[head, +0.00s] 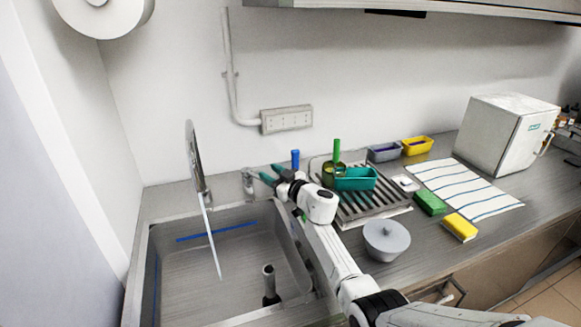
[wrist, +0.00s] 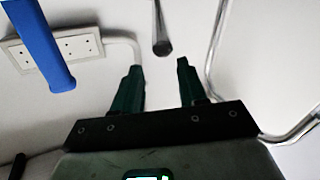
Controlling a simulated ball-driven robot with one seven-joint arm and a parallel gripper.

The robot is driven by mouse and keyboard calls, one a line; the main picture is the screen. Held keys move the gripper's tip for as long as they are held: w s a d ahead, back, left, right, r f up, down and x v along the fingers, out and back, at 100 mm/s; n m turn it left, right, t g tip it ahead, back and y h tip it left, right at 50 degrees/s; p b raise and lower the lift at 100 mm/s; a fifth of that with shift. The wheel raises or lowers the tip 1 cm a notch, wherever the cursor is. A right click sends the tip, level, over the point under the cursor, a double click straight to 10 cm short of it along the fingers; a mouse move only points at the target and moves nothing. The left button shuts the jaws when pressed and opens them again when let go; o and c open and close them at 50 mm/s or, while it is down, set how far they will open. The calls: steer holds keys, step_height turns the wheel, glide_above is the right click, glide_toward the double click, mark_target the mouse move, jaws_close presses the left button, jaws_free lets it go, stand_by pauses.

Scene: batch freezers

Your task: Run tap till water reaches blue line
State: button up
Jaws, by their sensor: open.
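The tall curved metal tap (head: 191,150) stands at the back of the steel sink (head: 295,262). A thin pale streak, which looks like running water (head: 211,240), slants from its spout into the basin. The blue line (head: 216,232) runs along the sink's back wall, above the basin floor. I cannot make out the water level. My gripper (head: 267,172) is open behind the sink's rim, beside a short metal fitting (head: 248,182). In the wrist view, a dark metal rod end (wrist: 162,47) shows between and beyond my open fingers, with nothing visibly held.
A standing pipe (head: 268,282) rises in the sink. A wall socket (head: 287,119) is behind.

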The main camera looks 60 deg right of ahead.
steer(key=s+a+r+p, duration=0.1)
steer(key=s+a+r, duration=0.4)
steer(key=s+r, duration=0.3)
steer(key=v, duration=0.3)
steer(key=shift+s+d+r+p, duration=0.15)
steer(key=shift+s+r+p, duration=0.2)
steer(key=shift+s+p, duration=0.1)
